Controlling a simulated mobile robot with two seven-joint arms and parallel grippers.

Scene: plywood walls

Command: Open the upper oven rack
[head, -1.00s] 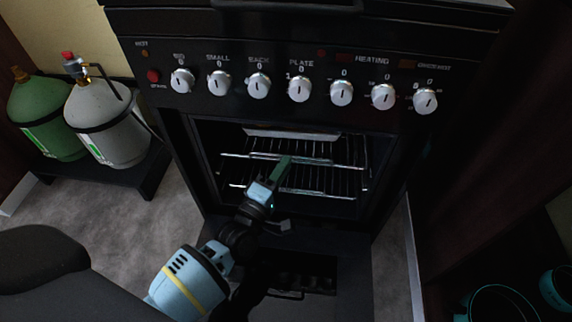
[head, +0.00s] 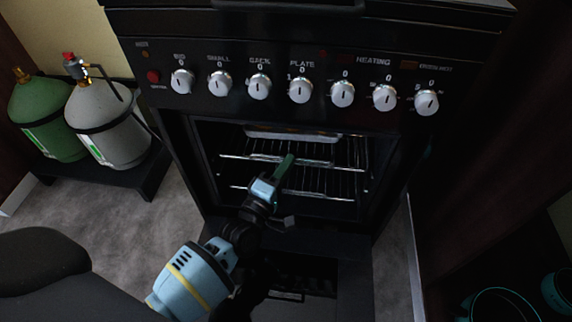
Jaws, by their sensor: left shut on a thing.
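The black oven (head: 205,165) stands open in front of me, its door folded down. Inside, the upper rack (head: 240,157) is a wire shelf with a shallow tray (head: 300,136) at its back. The lower rack (head: 330,197) is a second wire shelf below it. My left gripper (head: 286,164) reaches into the opening from below, its green fingers shut at the front bar of the upper rack, near its middle. The fingers hide the gripped part of the bar. My right gripper is not in view.
A row of silver knobs (head: 300,90) runs across the panel above the opening. A green gas bottle (head: 47,115) and a grey one (head: 107,125) stand on a low black stand at the left. Grey floor (head: 95,215) is free in front of them. Teal-rimmed round things (head: 555,290) are at the lower right.

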